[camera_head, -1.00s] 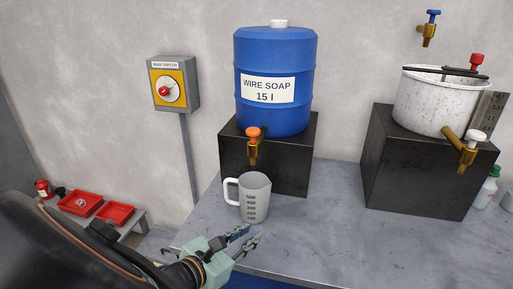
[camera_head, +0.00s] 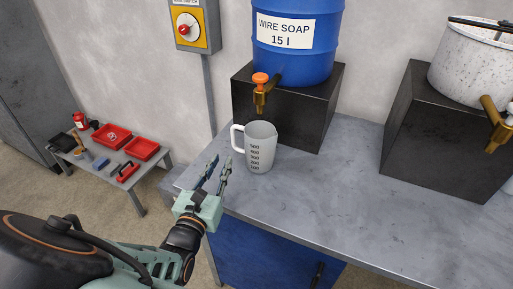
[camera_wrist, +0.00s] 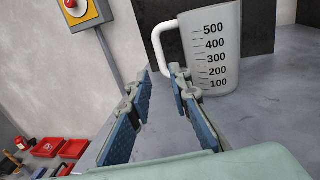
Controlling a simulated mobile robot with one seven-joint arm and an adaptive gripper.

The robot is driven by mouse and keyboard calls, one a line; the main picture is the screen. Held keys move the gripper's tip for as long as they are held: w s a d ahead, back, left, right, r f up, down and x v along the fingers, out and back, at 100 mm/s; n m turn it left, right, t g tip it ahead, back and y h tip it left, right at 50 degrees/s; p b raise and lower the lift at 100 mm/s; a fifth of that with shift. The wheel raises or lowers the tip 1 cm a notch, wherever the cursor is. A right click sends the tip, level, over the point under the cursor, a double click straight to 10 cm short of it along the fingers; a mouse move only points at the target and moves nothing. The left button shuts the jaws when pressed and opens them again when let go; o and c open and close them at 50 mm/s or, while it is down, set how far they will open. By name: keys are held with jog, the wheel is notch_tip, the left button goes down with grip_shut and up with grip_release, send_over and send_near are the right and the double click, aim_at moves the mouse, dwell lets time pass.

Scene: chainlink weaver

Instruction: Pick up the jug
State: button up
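The jug (camera_head: 261,148) is a pale grey measuring jug with dark volume marks and a white handle on its left side. It stands upright on the grey worktop, in front of the black block and below the orange-handled tap. My gripper (camera_head: 219,172) is at the front left of the jug, with its fingers apart and nothing between them. In the wrist view the jug (camera_wrist: 211,50) is ahead and to the right, and its handle (camera_wrist: 160,45) shows beyond the open fingertips (camera_wrist: 162,82). The gripper and the jug look apart.
A blue soap barrel (camera_head: 297,62) stands on a black block (camera_head: 295,112) behind the jug, with an orange-handled tap (camera_head: 260,88) over it. A speckled pot (camera_head: 468,68) on another block is at right. The worktop (camera_head: 330,185) is clear between. A low bench with red trays (camera_head: 141,148) is at left.

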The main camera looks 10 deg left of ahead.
aim_at(232, 139)
jog(key=w, duration=0.3)
jog(key=w+d, duration=0.1)
jog(key=w, duration=0.5)
jog(key=shift+d, duration=0.15)
jog(key=shift+r, duration=0.1)
jog(key=shift+c, duration=0.7)
grip_shut()
